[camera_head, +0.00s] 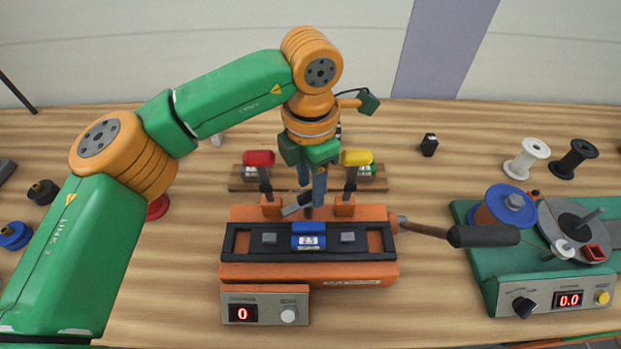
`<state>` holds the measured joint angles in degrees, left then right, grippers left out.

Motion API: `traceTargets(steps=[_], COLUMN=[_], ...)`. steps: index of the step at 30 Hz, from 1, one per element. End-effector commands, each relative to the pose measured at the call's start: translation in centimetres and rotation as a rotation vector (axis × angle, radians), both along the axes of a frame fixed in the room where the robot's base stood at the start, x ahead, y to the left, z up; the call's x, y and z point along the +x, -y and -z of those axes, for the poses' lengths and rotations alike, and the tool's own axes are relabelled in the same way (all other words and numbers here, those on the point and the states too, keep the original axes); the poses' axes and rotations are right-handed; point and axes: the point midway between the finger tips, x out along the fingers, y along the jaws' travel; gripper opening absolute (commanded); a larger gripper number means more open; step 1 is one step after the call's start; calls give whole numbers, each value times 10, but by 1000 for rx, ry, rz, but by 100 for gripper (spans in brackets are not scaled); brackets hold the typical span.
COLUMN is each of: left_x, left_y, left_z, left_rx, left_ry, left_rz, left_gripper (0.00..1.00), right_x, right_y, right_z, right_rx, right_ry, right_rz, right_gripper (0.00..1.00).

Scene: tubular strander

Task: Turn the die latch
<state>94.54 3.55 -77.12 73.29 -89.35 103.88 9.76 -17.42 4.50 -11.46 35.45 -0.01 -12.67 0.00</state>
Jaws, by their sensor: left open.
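The orange stranding unit (245,270) stands on the table in the middle, with a black-framed bed on top. A blue die block (309,228) with a label reading about 2.5 sits in the middle of that bed, between two grey blocks. A small grey lever (292,210), which looks like the die latch, lies just behind the blue block. My left gripper (311,196) points down over the back of the unit, right beside this lever. It is open. Its fingertips partly overlap the lever, so contact cannot be told. My right gripper is out of view.
A crank with a black handle (484,236) sticks out to the right. A green winder (502,278) with a blue spool (490,205) stands at right. Red (258,158) and yellow (356,158) pieces stand behind. The front control box (265,307) reads 0.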

Motion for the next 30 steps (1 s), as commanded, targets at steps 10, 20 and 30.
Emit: traceTargets(steps=[10, 20, 30], left_x=[0, 0, 0], left_y=[0, 0, 0], left_z=[16, 16, 17], left_rx=[0, 0, 1], left_ry=[1, 1, 1], left_rz=[0, 0, 67], left_gripper=[45, 0, 0], right_x=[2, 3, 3], right_y=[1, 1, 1], right_z=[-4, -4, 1], right_rx=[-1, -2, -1], right_ry=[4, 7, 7], right_rz=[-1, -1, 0], right_gripper=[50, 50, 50])
